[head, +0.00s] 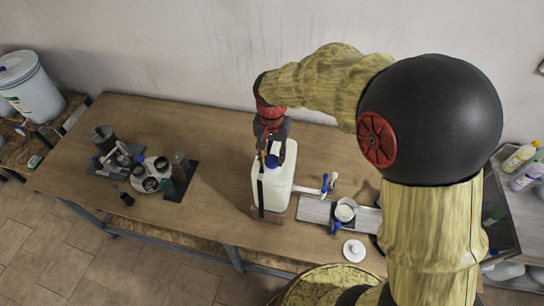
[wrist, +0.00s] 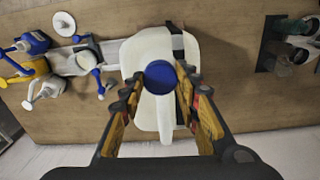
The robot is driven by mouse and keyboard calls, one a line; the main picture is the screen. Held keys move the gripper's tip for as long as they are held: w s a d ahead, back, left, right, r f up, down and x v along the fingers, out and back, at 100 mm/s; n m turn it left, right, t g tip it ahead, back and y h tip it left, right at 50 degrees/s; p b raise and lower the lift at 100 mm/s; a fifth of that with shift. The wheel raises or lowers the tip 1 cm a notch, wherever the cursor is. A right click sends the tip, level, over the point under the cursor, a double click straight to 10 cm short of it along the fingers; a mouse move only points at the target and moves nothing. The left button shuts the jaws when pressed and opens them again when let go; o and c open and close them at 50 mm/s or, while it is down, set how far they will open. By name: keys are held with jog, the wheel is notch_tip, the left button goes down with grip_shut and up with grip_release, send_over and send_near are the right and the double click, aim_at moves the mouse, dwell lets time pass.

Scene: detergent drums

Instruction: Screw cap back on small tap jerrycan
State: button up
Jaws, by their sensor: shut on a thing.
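The small jerrycan (head: 274,192) is whitish and translucent, with a dark strap down one side. It stands upright on the table below my gripper, and its top fills the middle of the wrist view (wrist: 148,52). My gripper (head: 272,150) points down over it, shut on the blue cap (head: 271,161). In the wrist view the round blue cap (wrist: 160,77) sits between the two fingertips, over the jerrycan's top. The cap hides the neck, so I cannot tell whether it is seated on the thread.
Right of the jerrycan are blue and white taps (head: 325,183), a grey plate with a white cup (head: 344,212) and a white lid (head: 354,250). At the left are dark cups on a round tray (head: 150,174). The wall runs behind; bare tabletop (head: 222,165) lies left of the jerrycan.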

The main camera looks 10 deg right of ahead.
jog(key=shift+f+m, duration=0.1)
jog(key=shift+m, duration=0.6)
jog(key=m, duration=0.5)
jog(key=shift+m, duration=0.3)
jog(key=o, duration=0.6)
jog(key=shift+c, duration=0.2)
jog(key=shift+r, duration=0.2)
jog(key=n, duration=0.4)
jog(key=shift+n, duration=0.9)
